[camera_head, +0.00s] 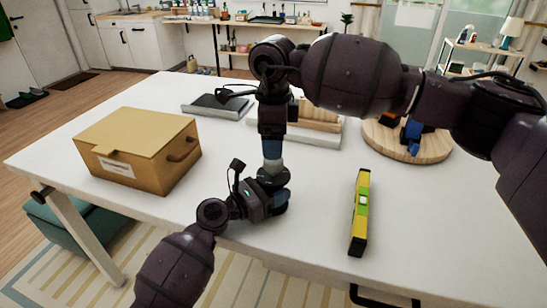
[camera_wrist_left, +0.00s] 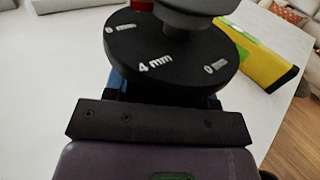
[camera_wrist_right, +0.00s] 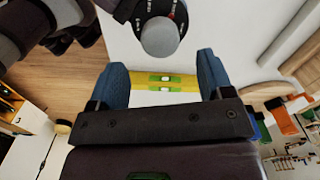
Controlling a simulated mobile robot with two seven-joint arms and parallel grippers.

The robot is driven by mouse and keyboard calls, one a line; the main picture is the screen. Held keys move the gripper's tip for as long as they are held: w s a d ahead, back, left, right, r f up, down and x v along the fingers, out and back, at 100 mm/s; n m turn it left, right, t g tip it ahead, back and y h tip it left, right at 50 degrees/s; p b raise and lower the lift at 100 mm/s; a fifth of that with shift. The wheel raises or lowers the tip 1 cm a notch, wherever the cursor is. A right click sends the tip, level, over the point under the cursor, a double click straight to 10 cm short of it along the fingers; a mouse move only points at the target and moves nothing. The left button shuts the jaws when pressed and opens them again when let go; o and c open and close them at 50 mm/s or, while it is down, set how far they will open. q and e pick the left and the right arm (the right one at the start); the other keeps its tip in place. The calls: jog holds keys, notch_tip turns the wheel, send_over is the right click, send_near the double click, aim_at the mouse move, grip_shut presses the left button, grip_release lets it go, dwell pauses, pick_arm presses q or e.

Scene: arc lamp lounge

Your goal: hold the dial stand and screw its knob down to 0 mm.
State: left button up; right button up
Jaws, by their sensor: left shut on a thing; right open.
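The dial stand has a black disc (camera_wrist_left: 180,55) with white mm marks; 4 mm and 0 mm are readable in the left wrist view. Its dark grey round knob (camera_wrist_left: 195,6) rises above the disc. The right wrist view shows the knob (camera_wrist_right: 160,37) from above, with part of the marked disc (camera_wrist_right: 172,8) behind it. My left gripper (camera_head: 277,202) is shut on the stand below the disc. My right gripper (camera_head: 272,158) is open and points down above the stand; its blue fingers are apart and the knob appears beyond them, not clearly between them. The dial's current reading cannot be told.
A yellow level (camera_head: 360,212) lies on the white table (camera_head: 320,190) to the right. A tan box (camera_head: 140,150) stands left.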

aim_at(273, 165)
jog(key=shift+f, duration=2.65)
jog(key=c, duration=0.9)
